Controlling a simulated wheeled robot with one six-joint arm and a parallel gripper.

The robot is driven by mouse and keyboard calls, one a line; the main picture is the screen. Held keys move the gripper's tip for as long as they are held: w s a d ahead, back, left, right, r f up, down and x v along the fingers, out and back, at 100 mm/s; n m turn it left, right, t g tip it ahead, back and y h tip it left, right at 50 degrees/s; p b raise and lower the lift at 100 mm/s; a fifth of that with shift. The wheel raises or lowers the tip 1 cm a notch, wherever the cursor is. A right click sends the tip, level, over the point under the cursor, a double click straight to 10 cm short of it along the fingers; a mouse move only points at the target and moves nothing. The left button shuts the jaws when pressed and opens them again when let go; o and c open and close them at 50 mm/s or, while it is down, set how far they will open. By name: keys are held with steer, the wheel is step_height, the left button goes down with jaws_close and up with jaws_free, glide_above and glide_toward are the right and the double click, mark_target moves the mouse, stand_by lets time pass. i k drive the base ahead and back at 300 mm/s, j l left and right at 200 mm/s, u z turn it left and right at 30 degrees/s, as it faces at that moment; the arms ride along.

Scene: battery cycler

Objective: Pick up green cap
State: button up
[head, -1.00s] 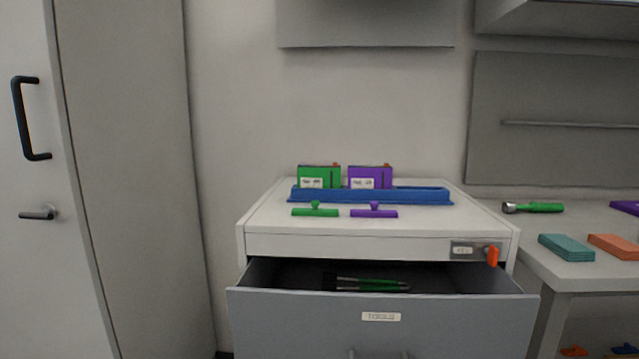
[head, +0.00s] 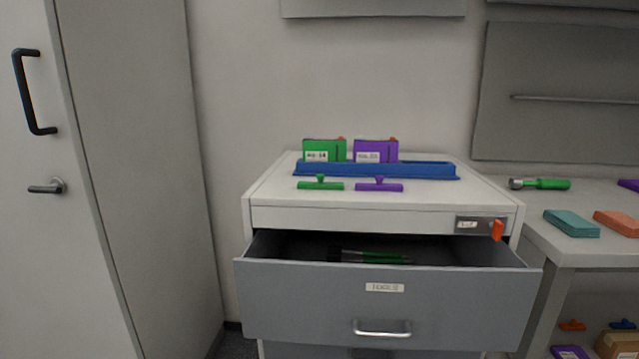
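The green cap (head: 320,185) is a flat bar with a small round knob on top. It lies on the white top of the cabinet (head: 270,205), in front of the blue tray (head: 430,171). A purple cap (head: 379,186) of the same shape lies just to its right, apart from it. Behind them a green block (head: 324,151) and a purple block (head: 376,151), both with white labels, stand upright at the blue tray. My gripper is not in view.
The cabinet's grey drawer (head: 385,300), labelled TOOLS, stands open with green-handled tools (head: 375,257) inside. An orange piece (head: 497,230) sits at the cabinet's front right. The right bench (head: 600,258) holds a green-handled tool (head: 545,184), teal (head: 571,223) and orange (head: 618,222) blocks.

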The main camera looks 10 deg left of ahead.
mark_target(320, 185)
steer(key=i+j, duration=1.2)
steer(key=j, duration=0.15)
steer(key=z, duration=0.05)
